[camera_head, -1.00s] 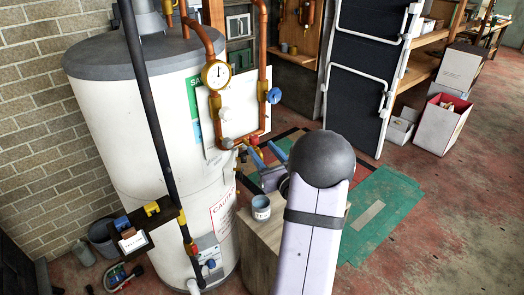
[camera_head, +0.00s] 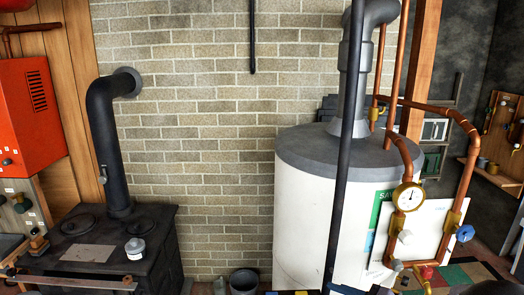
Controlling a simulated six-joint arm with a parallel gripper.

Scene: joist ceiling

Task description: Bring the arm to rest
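My gripper is not in view. Only a small dark rounded part at the bottom right edge looks like the top of my arm; the rest of the arm is out of the frame. The white water heater (camera_head: 306,222) with a grey top stands right of centre. Copper pipes (camera_head: 443,108) run down its right side to a round gauge (camera_head: 408,197), a blue valve handle (camera_head: 465,233) and a red valve knob (camera_head: 426,272).
A black stove (camera_head: 165,245) with a flue pipe (camera_head: 101,130) and a small pot (camera_head: 135,248) stands at the left. A red cabinet (camera_head: 27,120) hangs above a bench there. A dark vertical pole (camera_head: 345,150) crosses the heater. A bucket (camera_head: 243,281) sits by the brick wall.

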